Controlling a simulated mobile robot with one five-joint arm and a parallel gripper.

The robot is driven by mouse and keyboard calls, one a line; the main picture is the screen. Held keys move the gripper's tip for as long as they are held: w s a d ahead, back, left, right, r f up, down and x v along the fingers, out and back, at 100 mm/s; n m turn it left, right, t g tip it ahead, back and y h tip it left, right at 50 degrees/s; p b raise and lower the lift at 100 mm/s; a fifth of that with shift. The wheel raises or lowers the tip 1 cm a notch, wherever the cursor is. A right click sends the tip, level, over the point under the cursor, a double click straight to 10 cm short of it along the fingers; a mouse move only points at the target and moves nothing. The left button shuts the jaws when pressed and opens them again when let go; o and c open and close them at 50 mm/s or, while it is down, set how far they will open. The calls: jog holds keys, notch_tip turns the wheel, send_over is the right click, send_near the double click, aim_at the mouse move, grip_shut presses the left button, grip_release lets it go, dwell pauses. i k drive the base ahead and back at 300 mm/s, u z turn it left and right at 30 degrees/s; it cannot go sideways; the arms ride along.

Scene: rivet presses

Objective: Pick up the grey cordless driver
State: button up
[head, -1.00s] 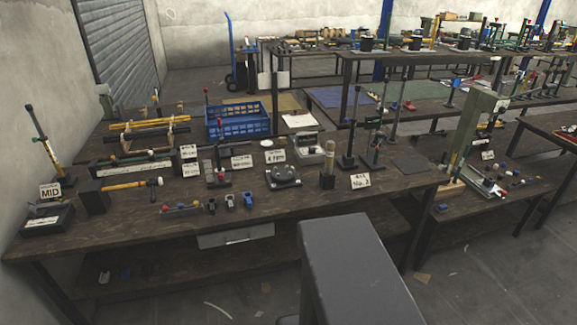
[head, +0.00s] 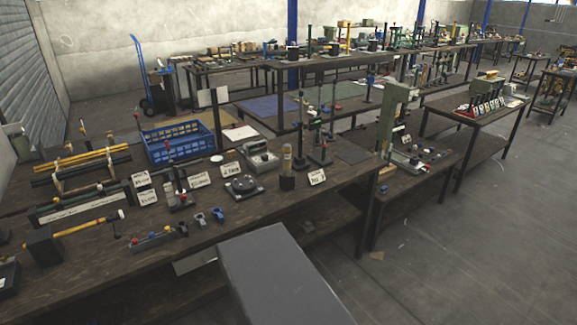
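I cannot pick out a grey cordless driver for certain in the head view; many items are too small to tell. Two small grey and blue pieces, one left (head: 200,219) and one right (head: 217,215), lie on the near dark wooden bench (head: 215,235), but I cannot tell what they are. My gripper is not in view. A large plain grey block at the bottom centre looks like part of my own body and hides some of the bench's front.
A blue crate (head: 180,142) stands on the near bench among presses and white labels. A yellow-handled hammer (head: 85,227) lies at left. A green upright press (head: 392,118) stands right of the bench. Further benches fill the back. The grey floor (head: 460,250) at right is clear.

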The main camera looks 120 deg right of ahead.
aim_at(287, 147)
jog(key=z, duration=0.6)
jog(key=k, duration=0.1)
jog(key=z, duration=2.8)
jog(key=k, duration=0.85)
jog(key=u, duration=0.2)
jog(key=i, duration=0.85)
